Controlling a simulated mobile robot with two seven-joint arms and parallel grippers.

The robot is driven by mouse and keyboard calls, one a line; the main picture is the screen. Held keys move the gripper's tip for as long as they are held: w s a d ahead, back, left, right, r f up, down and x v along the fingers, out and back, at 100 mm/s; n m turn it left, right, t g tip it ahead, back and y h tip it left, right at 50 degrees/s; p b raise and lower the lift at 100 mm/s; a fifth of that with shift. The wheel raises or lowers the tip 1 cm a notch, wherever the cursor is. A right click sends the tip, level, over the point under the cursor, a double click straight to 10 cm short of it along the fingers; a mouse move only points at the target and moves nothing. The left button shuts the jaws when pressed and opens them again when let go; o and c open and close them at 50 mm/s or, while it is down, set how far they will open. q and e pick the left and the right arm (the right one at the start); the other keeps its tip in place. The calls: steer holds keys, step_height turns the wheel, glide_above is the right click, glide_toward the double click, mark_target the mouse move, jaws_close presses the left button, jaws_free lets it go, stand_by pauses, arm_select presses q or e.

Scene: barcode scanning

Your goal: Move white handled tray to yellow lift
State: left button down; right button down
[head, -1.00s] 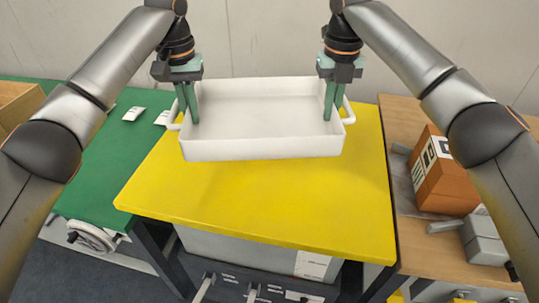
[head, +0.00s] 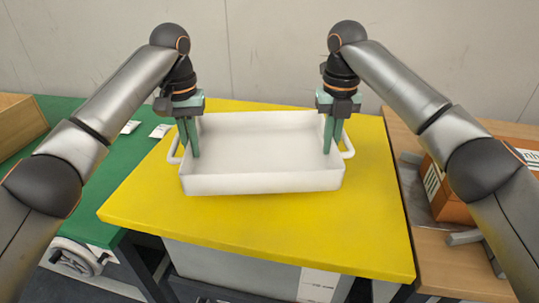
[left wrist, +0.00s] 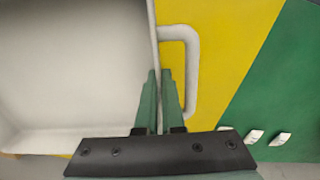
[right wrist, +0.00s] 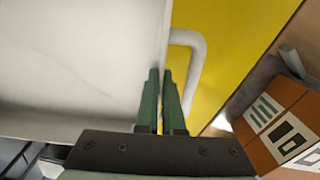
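The white handled tray (head: 262,183) is empty and looks level over the yellow lift (head: 250,232). Whether its base touches the yellow top or hangs just above it I cannot tell. My left gripper (head: 190,153) is shut on the tray's left side wall. In the left wrist view its fingers (left wrist: 160,78) pinch the wall beside the handle loop (left wrist: 192,70). My right gripper (head: 329,150) is shut on the right side wall. In the right wrist view its fingers (right wrist: 161,78) pinch that wall beside the other handle (right wrist: 192,75).
A green table (head: 75,205) with white labels (head: 160,131) adjoins on the left, with a cardboard box (head: 20,122) on it. A wooden table (head: 465,267) on the right holds an orange-brown box (head: 440,196). The yellow top is bare in front of the tray.

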mark_target(194, 163)
arm_select(q)
steer(key=shift+a+f, duration=0.15)
arm_select(e)
steer(key=shift+d+f, duration=0.15)
steer(key=shift+d, duration=0.05)
